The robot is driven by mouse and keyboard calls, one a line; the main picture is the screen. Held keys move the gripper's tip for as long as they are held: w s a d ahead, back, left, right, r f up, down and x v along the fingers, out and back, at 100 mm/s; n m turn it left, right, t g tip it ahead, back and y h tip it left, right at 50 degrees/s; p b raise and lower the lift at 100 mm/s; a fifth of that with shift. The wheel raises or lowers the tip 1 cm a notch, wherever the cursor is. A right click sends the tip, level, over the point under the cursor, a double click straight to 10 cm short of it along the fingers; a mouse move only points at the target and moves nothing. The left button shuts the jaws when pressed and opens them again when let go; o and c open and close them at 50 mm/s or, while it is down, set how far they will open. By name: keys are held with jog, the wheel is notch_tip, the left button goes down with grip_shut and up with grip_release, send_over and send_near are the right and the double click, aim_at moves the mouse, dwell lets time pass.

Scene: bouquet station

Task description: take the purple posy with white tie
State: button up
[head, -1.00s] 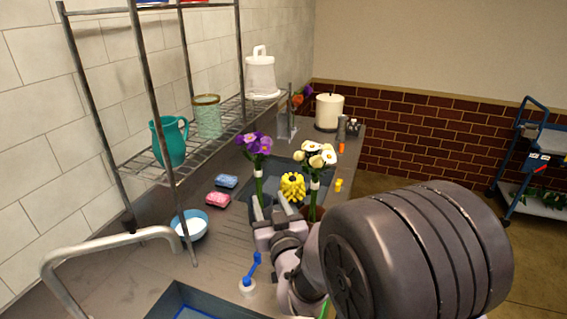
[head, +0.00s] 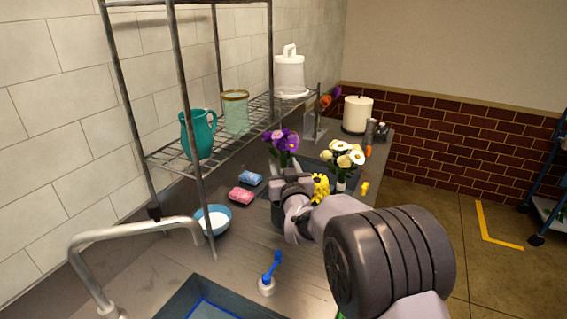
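The purple posy (head: 285,141) stands upright past the shelf's right side, its purple and white blooms and a short piece of green stem showing. Its lower stem and any tie are hidden behind my gripper (head: 290,174). My gripper is at the posy's stem height, just below the blooms. The fingers are small and partly hidden, so I cannot tell whether they are open or closed on the stem. A second posy (head: 344,156), white and cream, stands just to the right with a pale band on its stem.
A yellow bunch (head: 320,187) is close to the right of my gripper. The wire shelf (head: 172,157) holds a teal jug (head: 198,134) and a glass. Sponges (head: 241,196), a blue bowl (head: 213,219) and a blue-headed brush (head: 270,272) lie at the left and front.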

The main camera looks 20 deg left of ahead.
grip_shut()
jog(key=shift+r, duration=0.1)
